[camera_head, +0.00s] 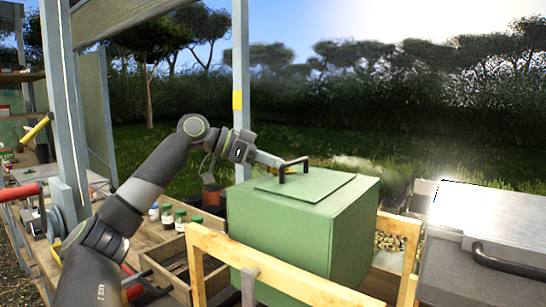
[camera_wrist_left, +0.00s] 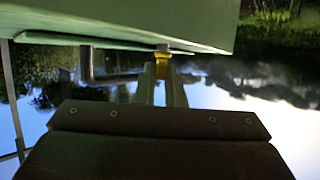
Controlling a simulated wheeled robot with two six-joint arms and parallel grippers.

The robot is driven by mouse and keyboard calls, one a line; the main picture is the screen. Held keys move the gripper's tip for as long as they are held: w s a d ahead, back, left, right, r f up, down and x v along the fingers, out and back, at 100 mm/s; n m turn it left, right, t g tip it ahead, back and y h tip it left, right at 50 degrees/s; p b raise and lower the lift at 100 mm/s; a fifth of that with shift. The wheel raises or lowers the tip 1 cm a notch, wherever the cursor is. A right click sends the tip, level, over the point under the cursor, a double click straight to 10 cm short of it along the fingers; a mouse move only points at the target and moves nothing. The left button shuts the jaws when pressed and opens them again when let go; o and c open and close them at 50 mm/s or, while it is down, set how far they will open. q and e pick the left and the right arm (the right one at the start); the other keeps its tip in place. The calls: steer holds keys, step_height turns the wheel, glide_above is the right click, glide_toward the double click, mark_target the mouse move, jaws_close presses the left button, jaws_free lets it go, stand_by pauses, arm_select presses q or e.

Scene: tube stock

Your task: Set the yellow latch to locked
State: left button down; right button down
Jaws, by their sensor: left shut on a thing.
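A green box (camera_head: 305,235) with a raised lid panel (camera_head: 305,187) stands in front of me. A black handle (camera_head: 293,165) rises from its top. My left gripper (camera_head: 278,163) reaches over the lid from the left, its fingertips beside the handle. In the left wrist view the box (camera_wrist_left: 120,20) fills the top of the picture, and the handle (camera_wrist_left: 90,68) is left of the fingers. My left gripper (camera_wrist_left: 162,75) is shut on a small yellow latch (camera_wrist_left: 162,58) at the lid. The fingers hide part of the latch, and I cannot tell its setting. My right gripper is not in view.
A wooden crate frame (camera_head: 270,272) runs in front of the box. A grey case (camera_head: 490,225) with a dark handle is at right. A blue-grey post (camera_head: 241,60) rises behind my arm.

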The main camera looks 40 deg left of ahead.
arm_select(q)
steer(key=m+g+h+p, duration=0.1)
steer(key=m+g+p, duration=0.1)
steer(key=p, duration=0.1)
steer(key=m+g+h+p, duration=0.2)
steer(key=p, duration=0.1)
steer(key=m+g+h+p, duration=0.1)
steer(key=m+g+p, duration=0.1)
steer(key=p, duration=0.1)
steer(key=shift+w+a+r+m+h, duration=0.1)
steer(key=shift+w+r+m+h, duration=0.1)
steer(key=shift+r+m+h, duration=0.15)
steer(key=shift+f+m+g+h+p, duration=0.25)
steer(key=shift+m+g+p, duration=0.4)
steer(key=shift+g+p, duration=0.3)
steer(key=shift+f, duration=0.1)
steer(key=c, duration=1.5)
jaws_free()
